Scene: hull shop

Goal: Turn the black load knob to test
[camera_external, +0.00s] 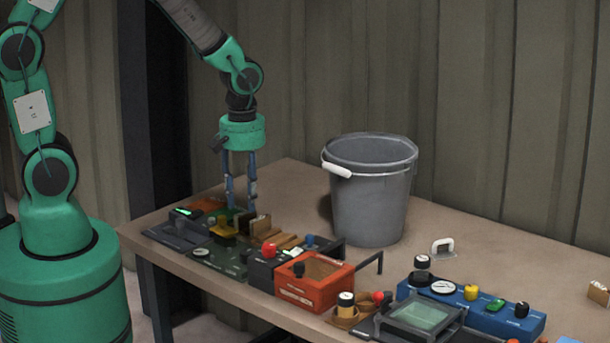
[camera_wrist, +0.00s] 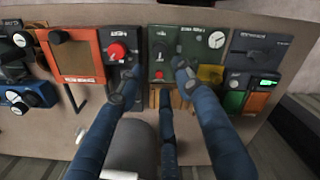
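Several black knobs are in view and the labels are too small to read, so I cannot tell which is the load knob. One black knob (camera_wrist: 158,47) is on a green panel (camera_wrist: 188,45) with a white dial. Another black knob (camera_wrist: 59,37) is on an orange box (camera_wrist: 79,57); it also shows in the external view (camera_external: 299,269). My gripper (camera_external: 240,206) points down over the back of the panel row. In the wrist view my gripper (camera_wrist: 156,80) has its fingers spread, with nothing between them. The fingertips are below the green panel's knob in the picture and appear apart from it.
A grey bucket (camera_external: 370,190) stands behind the panels. A dark box with a red knob (camera_wrist: 117,51) sits between the orange box and green panel. A blue box (camera_external: 478,311) is at the right.

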